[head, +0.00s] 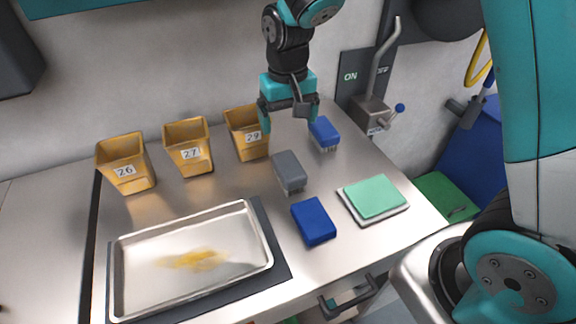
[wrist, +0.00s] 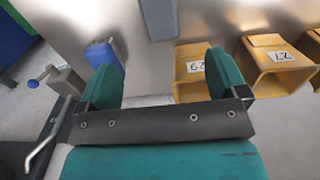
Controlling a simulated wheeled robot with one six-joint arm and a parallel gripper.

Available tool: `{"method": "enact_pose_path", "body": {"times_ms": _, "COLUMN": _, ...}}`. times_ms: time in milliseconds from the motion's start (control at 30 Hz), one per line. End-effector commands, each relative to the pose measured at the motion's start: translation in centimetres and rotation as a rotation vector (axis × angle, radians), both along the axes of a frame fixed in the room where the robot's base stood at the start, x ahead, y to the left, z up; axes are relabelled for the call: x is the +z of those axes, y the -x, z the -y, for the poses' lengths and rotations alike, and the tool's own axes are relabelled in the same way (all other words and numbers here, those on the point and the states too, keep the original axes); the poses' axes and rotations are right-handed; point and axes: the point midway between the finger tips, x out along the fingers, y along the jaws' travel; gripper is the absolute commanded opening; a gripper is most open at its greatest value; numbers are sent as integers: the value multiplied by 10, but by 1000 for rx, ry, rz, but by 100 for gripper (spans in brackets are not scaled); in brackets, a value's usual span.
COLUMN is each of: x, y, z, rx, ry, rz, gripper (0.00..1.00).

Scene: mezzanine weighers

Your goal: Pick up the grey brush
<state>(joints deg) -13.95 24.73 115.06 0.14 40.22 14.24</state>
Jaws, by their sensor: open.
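The grey brush (head: 288,170) lies on the steel table in front of the bin marked 29, bristles toward the front. In the wrist view the grey brush (wrist: 159,18) shows at the top edge, partly cut off, beyond my fingertips. My gripper (head: 290,118) is open and empty, above the table behind the grey brush, between bin 29 and the blue brush.
A blue brush (head: 324,132) lies right of the gripper. Yellow bins (head: 188,158) line the back left. A blue block (head: 313,222), a green pad (head: 375,197) and a stained metal tray (head: 122,275) are nearer the front. A lever (head: 378,75) stands at the back right.

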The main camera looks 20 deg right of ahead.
Motion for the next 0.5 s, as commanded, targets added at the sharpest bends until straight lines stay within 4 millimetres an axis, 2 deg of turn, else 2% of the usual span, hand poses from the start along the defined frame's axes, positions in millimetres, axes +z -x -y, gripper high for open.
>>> {"method": "enact_pose_path", "body": {"times_ms": 300, "x": -71, "y": 2, "z": -2, "rx": 6, "ry": 0, "rz": -6, "gripper": 92}}
{"method": "enact_pose_path", "body": {"times_ms": 500, "x": -95, "y": 1, "z": -2, "rx": 6, "ry": -1, "rz": -2, "gripper": 92}}
